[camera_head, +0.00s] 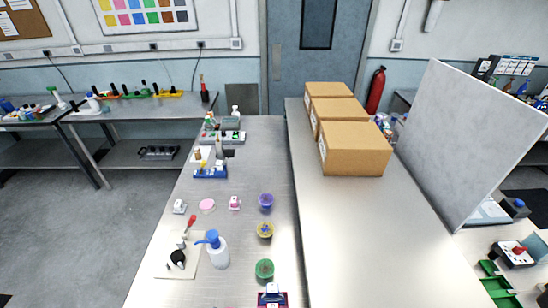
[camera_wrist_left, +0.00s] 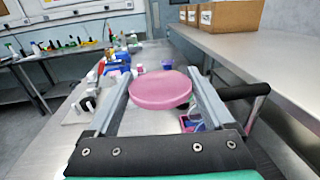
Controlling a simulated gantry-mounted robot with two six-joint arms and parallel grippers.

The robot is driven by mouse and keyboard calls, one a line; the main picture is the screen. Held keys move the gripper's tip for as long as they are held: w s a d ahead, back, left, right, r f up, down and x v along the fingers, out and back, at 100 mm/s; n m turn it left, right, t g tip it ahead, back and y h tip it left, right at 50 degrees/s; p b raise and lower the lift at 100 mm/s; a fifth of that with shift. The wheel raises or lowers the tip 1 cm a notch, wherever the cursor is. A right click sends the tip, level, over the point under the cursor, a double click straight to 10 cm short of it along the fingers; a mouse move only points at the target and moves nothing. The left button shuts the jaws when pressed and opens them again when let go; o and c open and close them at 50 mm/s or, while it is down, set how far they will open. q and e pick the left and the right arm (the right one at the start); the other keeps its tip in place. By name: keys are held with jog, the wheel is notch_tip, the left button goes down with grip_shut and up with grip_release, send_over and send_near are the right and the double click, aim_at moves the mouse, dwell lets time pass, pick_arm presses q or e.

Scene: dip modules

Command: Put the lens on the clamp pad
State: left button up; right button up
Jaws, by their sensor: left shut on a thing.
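My left gripper (camera_wrist_left: 160,82) is shut on a round, flat pink disc, the lens (camera_wrist_left: 160,91), held above the bench in the left wrist view. Below and beyond its right edge, partly hidden by the finger, is a small blue and pink piece (camera_wrist_left: 188,123); I cannot tell whether it is the clamp pad. In the head view, a small blue and dark red fixture (camera_head: 272,296) with a white top is cut off by the bottom edge. Neither gripper shows in the head view.
A pump bottle (camera_head: 217,252), a white board (camera_head: 207,268), a pink disc (camera_head: 207,205), a pink and white piece (camera_head: 235,203) and purple, yellow and green cups (camera_head: 265,269) stand on the bench. Cardboard boxes (camera_head: 355,150) sit on the right counter. A dark bar (camera_wrist_left: 243,91) is right of my gripper.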

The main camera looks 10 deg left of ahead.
pick_arm(q)
jog(key=s+d+r+m+h, duration=0.1)
jog(key=d+r+h, duration=0.1)
jog(key=d, duration=0.6)
jog(key=shift+s+d+r+m+h, duration=0.2)
jog(key=shift+r+m+h, duration=0.1)
jog(key=shift+r, duration=0.15)
jog(key=shift+a, duration=0.1)
